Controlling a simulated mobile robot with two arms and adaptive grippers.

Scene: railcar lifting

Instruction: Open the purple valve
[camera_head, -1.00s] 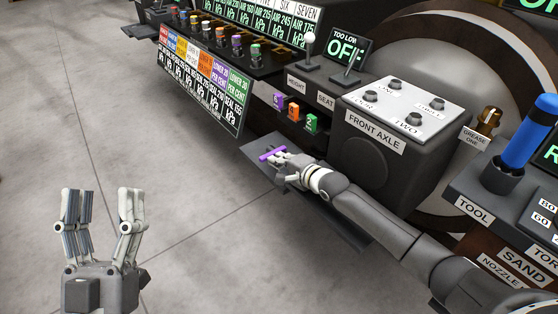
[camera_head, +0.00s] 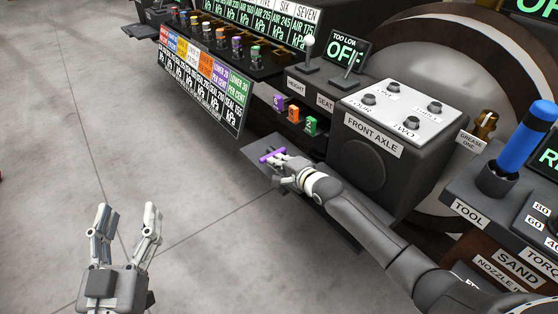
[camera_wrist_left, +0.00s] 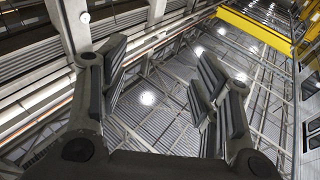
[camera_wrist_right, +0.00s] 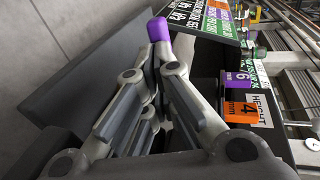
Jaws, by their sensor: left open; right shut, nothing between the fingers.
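The purple valve handle (camera_head: 272,155) is a short purple bar above a dark plate, below the small numbered tags. My right gripper (camera_head: 284,163) is shut and empty, with its fingertips right at the handle. In the right wrist view, a purple end of the handle (camera_wrist_right: 158,30) shows just beyond the closed fingertips (camera_wrist_right: 154,62). The fingers hide part of the handle, and I cannot tell whether they touch it. My left gripper (camera_head: 127,212) is open and empty over the floor at the lower left. Its spread fingers (camera_wrist_left: 160,72) point toward the ceiling in the left wrist view.
A purple tag (camera_head: 278,103), an orange tag (camera_head: 294,114) and a green tag (camera_head: 311,125) sit above the handle. The front axle box (camera_head: 375,145) stands right of it. A coloured sign board (camera_head: 205,85) hangs to the left. The floor (camera_head: 170,185) between my grippers is clear.

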